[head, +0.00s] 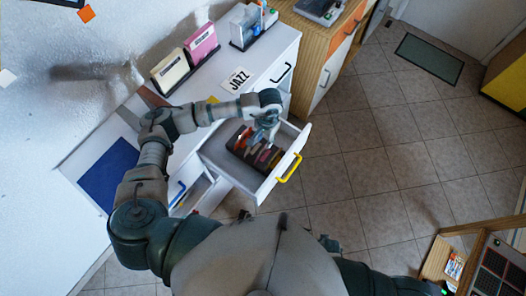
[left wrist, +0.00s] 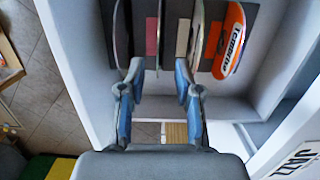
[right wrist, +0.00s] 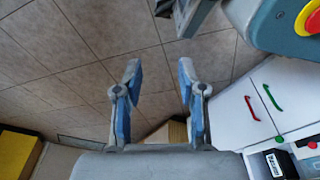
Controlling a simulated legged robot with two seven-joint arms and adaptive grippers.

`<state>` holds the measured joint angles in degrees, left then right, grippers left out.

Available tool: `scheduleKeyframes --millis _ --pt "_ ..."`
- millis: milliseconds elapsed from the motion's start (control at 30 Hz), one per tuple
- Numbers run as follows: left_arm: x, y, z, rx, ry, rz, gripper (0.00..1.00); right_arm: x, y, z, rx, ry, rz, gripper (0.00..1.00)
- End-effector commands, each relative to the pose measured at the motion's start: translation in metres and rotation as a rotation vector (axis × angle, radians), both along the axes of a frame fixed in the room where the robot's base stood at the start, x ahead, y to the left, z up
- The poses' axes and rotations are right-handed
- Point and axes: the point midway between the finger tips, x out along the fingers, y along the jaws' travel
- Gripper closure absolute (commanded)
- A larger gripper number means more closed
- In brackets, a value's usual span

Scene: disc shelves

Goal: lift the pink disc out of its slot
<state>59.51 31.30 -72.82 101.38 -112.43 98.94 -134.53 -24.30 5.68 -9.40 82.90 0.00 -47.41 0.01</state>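My left gripper (head: 266,132) is over the open drawer, above a dark disc rack (head: 236,137). In the left wrist view its fingers (left wrist: 158,68) are open and point at the rack, with thin disc edges between and beside them. One thin edge (left wrist: 159,30) stands between the fingertips, beside a dark pink-red patch (left wrist: 152,36). I cannot tell for sure which edge is the pink disc. An orange disc with lettering (left wrist: 229,42) stands to the right, outside the fingers. My right gripper (right wrist: 159,70) is open and empty, above the tiled floor.
The white drawer (head: 213,153) with a yellow handle (head: 289,168) is pulled out; its walls surround the rack. The floor (head: 370,200) to the right is clear.

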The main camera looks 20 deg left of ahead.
Motion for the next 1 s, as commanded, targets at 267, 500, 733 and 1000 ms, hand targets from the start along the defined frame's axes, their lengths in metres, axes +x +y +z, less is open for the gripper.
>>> scheduleKeyframes --millis 267,500,733,1000 --pt "-0.008 0.002 -0.035 0.000 0.003 0.001 0.66 -0.004 -0.001 -0.004 0.001 -0.005 0.001 0.60" --pt "-0.009 0.002 -0.053 0.000 0.000 -0.001 0.66 -0.010 -0.001 -0.010 0.000 0.007 0.002 0.60" --pt "-0.009 0.002 -0.053 0.000 0.000 -0.001 0.84 -0.005 0.000 -0.007 0.002 -0.001 0.002 0.60" --pt "-0.009 0.002 -0.053 0.000 0.000 -0.001 1.00 -0.003 0.001 -0.006 0.003 -0.005 0.002 0.60"
